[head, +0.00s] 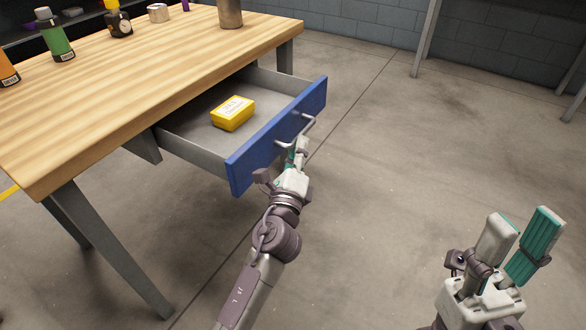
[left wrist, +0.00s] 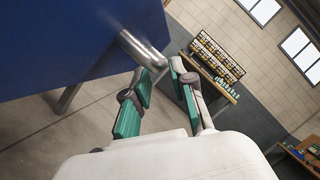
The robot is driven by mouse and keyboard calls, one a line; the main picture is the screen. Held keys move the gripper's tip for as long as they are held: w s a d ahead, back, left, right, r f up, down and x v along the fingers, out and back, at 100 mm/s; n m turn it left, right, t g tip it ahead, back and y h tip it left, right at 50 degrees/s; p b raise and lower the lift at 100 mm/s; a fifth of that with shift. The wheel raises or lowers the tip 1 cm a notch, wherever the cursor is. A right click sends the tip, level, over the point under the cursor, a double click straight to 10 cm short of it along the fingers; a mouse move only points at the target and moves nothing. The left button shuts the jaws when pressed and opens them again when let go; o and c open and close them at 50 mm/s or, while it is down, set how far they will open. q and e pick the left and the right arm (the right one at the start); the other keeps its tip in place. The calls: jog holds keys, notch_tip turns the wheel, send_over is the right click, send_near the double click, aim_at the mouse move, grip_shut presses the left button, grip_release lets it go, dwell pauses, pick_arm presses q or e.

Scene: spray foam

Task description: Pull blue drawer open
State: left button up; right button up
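The blue drawer (head: 250,160) is pulled out from under the wooden table, with its grey inside showing. Its blue front also fills the upper left of the left wrist view (left wrist: 60,45). A metal handle (head: 309,120) sticks out from the front, and shows in the left wrist view (left wrist: 138,47). My left gripper (head: 300,145) is at this handle; in the left wrist view its fingertips (left wrist: 164,72) come close together around the handle's end. The exact contact is partly hidden. My right gripper (head: 518,228) is empty, its fingers apart, away from the drawer.
A yellow box (head: 233,113) lies inside the drawer. The table (head: 150,85) carries a green bottle (head: 54,35), a dark yellow-topped bottle (head: 118,20) and a metal cylinder (head: 230,14). A table leg (head: 115,250) stands left of my left arm. The floor right of the drawer is clear.

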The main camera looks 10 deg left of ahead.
pick_arm(q)
jog(key=v, duration=0.7)
jog(key=shift+s, duration=0.25)
